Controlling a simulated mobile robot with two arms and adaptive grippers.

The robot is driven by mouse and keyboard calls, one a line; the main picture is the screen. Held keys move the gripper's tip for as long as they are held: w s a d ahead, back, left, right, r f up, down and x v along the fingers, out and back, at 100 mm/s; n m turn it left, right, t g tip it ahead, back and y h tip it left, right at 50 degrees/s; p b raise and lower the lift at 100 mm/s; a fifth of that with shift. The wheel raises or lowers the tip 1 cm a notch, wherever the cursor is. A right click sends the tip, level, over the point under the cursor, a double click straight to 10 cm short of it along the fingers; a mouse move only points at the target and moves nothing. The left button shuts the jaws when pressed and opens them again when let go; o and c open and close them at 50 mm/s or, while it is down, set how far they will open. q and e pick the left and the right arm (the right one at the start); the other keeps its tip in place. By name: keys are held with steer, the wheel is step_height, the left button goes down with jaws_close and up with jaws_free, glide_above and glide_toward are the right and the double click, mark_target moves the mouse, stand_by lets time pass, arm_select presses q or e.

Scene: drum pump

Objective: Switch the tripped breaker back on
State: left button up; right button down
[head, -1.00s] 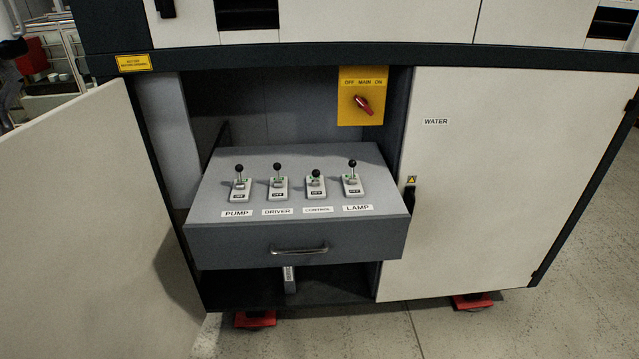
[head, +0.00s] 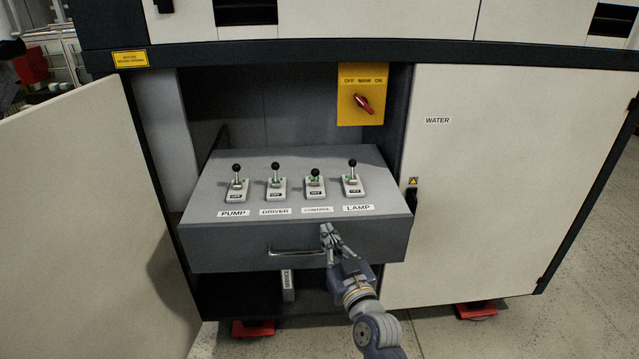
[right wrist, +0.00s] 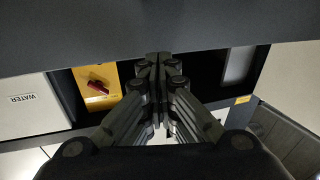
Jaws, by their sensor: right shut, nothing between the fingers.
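Several breakers sit in a row on top of the pulled-out grey drawer (head: 230,240). The PUMP breaker (head: 237,187), DRIVER breaker (head: 276,186) and LAMP breaker (head: 352,184) have black-knobbed levers standing up. The CONTROL breaker (head: 315,186) differs: its knob sits low, close to its base. My right gripper (head: 328,230) is shut and empty at the drawer's front face, by the right end of the handle and below the breakers. Its closed fingers also show in the right wrist view (right wrist: 158,62). My left gripper is not in view.
A yellow main switch panel (head: 350,115) with a red knob (head: 363,104) is behind the drawer at right. An open cabinet door (head: 70,220) stands at left. The closed WATER door (head: 480,190) is at right. A bar handle (head: 297,252) crosses the drawer front.

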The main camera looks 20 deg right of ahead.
steer(key=shift+m+t+h, duration=0.4)
steer(key=shift+t+h, duration=0.1)
steer(key=shift+h, duration=0.1)
steer(key=r, duration=0.1)
steer(key=d+r, duration=0.2)
steer(key=r, duration=0.1)
steer(key=shift+w, duration=0.15)
steer(key=shift+w, duration=0.1)
steer(key=x, duration=1.3)
steer(key=shift+w+r+p, duration=0.1)
steer(key=shift+w+p, duration=0.3)
